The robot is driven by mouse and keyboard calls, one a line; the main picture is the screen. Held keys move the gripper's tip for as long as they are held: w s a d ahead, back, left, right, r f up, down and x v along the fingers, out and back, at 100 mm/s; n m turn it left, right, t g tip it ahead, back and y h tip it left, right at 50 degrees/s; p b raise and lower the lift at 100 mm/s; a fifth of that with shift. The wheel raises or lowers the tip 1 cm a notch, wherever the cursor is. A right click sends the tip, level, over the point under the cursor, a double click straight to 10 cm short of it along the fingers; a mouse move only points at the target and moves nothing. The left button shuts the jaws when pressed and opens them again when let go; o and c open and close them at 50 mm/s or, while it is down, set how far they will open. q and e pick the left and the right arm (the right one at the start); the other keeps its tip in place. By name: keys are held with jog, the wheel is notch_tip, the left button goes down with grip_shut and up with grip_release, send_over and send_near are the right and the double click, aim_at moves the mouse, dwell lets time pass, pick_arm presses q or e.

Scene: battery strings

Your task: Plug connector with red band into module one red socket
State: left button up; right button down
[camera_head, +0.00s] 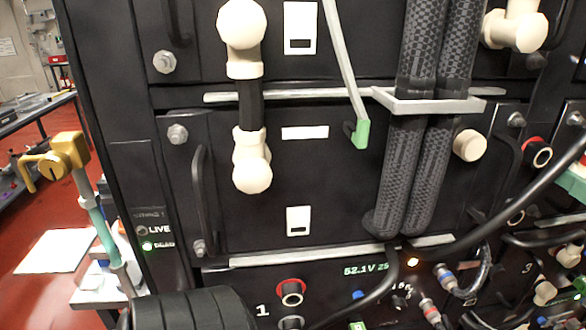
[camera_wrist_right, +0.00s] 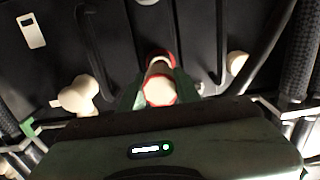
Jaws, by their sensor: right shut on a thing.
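Module one, marked with a 1, is low in the head view. Its red socket (camera_head: 291,289) has a red collar around a pale ring and a dark middle, and no connector sits in it. My right gripper (camera_head: 574,182) shows only as a teal part at the right edge of the head view. In the right wrist view its green fingers (camera_wrist_right: 160,88) are shut on a cream connector with a red band (camera_wrist_right: 160,90). Red also shows at the connector's far end, and I cannot tell whether it touches anything there. My left gripper is not in view.
Thick braided conduits (camera_head: 410,175) run down the rack front. A black cable (camera_head: 500,222) arcs across the lower right. A cream elbow connector (camera_head: 251,172) and a black handle (camera_head: 200,200) stick out. A yellow-headed tool (camera_head: 65,155) stands at left.

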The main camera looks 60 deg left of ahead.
jog(key=shift+b+v, duration=0.4)
jog(key=shift+v, duration=2.1)
